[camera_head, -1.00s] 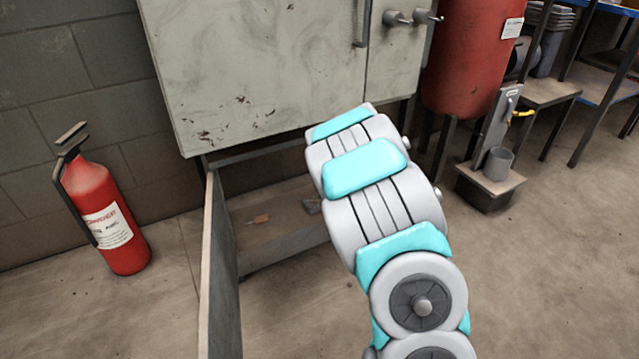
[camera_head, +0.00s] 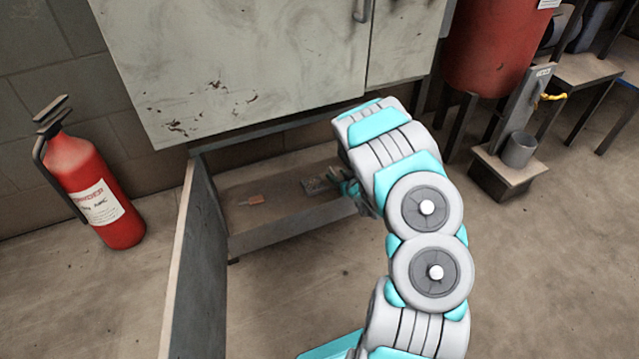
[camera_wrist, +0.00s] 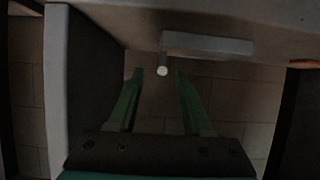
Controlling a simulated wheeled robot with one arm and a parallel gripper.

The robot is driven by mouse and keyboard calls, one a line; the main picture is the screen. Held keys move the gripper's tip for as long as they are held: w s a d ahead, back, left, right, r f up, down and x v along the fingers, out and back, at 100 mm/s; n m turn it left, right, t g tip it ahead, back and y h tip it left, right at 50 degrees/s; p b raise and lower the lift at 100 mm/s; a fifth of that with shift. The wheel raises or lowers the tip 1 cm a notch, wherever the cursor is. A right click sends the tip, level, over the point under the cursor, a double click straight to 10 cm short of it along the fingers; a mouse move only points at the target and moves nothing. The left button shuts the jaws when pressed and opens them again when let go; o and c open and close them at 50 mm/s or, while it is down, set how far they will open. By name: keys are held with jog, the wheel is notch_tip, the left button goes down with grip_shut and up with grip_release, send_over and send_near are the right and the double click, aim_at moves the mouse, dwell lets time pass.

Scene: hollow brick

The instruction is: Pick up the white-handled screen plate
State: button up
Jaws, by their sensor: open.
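A grey, flat bar-like piece with a stem and a round white end (camera_wrist: 162,71) shows in the wrist view; it looks like the white-handled screen plate. My gripper (camera_wrist: 158,76) is open, and its two green fingers point toward the white end, which appears between the fingertips. I cannot tell the gap in depth. In the head view, a small grey object (camera_head: 316,186) lies on the low shelf (camera_head: 290,222) under the cabinet, just left of my gripper (camera_head: 350,189). It may be the same plate; its handle is not clear there. My arm hides the shelf's right end.
The cabinet (camera_head: 240,60) hangs close above. An upright panel (camera_head: 195,265) stands at the shelf's left. A fire extinguisher (camera_head: 88,190) is farther left. The floor in front is clear.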

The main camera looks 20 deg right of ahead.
aim_at(332, 171)
jog(key=x, duration=0.4)
jog(key=shift+w+a, duration=0.1)
jog(key=shift+a, duration=0.05)
jog(key=shift+c, duration=0.3)
grip_shut()
dwell(0.9)
